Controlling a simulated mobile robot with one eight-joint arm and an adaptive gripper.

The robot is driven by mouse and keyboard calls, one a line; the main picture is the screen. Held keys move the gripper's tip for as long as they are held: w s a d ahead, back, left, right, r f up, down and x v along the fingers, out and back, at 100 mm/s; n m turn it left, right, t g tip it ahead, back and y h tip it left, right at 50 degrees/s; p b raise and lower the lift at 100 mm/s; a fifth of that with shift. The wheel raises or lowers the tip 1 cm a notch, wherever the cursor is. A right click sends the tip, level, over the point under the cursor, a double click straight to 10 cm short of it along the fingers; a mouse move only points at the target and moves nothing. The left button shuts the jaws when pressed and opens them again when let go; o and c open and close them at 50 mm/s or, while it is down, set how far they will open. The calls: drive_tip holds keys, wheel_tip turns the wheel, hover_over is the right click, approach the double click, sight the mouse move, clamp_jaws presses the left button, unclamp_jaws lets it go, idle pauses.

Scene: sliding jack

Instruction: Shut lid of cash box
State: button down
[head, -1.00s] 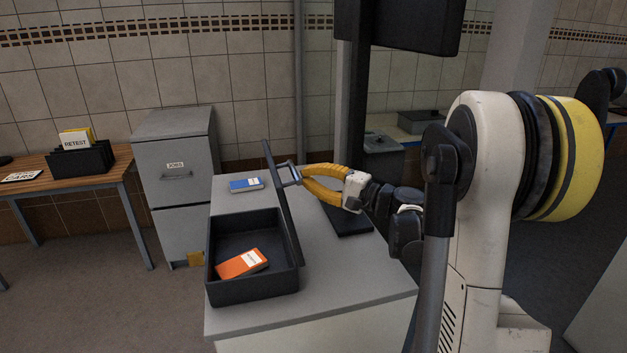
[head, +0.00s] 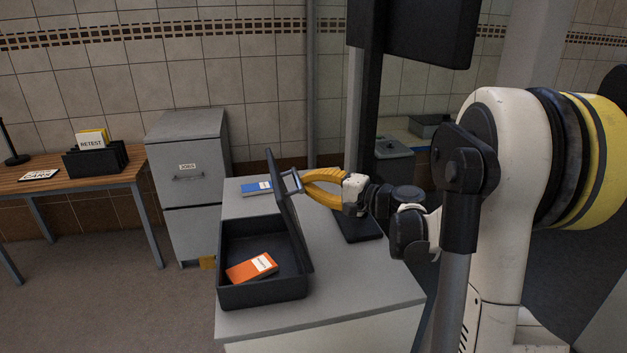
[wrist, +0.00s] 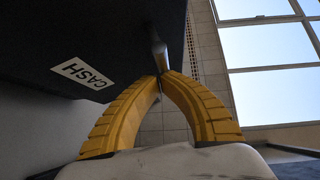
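The black cash box (head: 262,293) stands on a grey cabinet top with an orange booklet (head: 251,267) inside. Its lid (head: 290,220) stands raised and steep along the box's right side. In the wrist view, the lid's outer face carries a "CASH" label (wrist: 83,73). A metal handle (wrist: 158,50) sticks out from the lid. My gripper (head: 301,179) is at the outer right side of the lid, near its top edge. Its yellow fingers, also in the wrist view (wrist: 161,78), converge with their tips together at the handle and appear closed on it.
A blue booklet (head: 257,187) lies behind the box. A black stand (head: 358,225) rises to the right of the lid. A grey filing cabinet (head: 187,165) and a wooden desk (head: 105,178) stand to the left. The cabinet top (head: 350,290) is clear at front right.

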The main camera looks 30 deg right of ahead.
drive_tip(key=a+p, duration=0.1)
drive_tip(key=w+a+n+g+h+p, duration=0.1)
drive_tip(key=a, duration=0.1)
drive_tip(key=a+n+p, duration=0.1)
drive_tip(key=a, duration=0.1)
drive_tip(key=shift+w+a+r+g+h, duration=0.15)
drive_tip(key=shift+w+r+g+h, duration=0.05)
drive_tip(key=shift+r+g+h, duration=0.15)
drive_tip(key=w+a+f+n+g+h+b, duration=0.1)
drive_tip(key=w+a+f+n+g+h, duration=0.1)
drive_tip(key=a+f, duration=0.8)
drive_tip(key=shift+w+a+f+n+g+h, duration=0.35)
drive_tip(key=shift+w+a+n+h, duration=0.5)
drive_tip(key=shift+a, duration=0.65)
drive_tip(key=shift+r, duration=0.1)
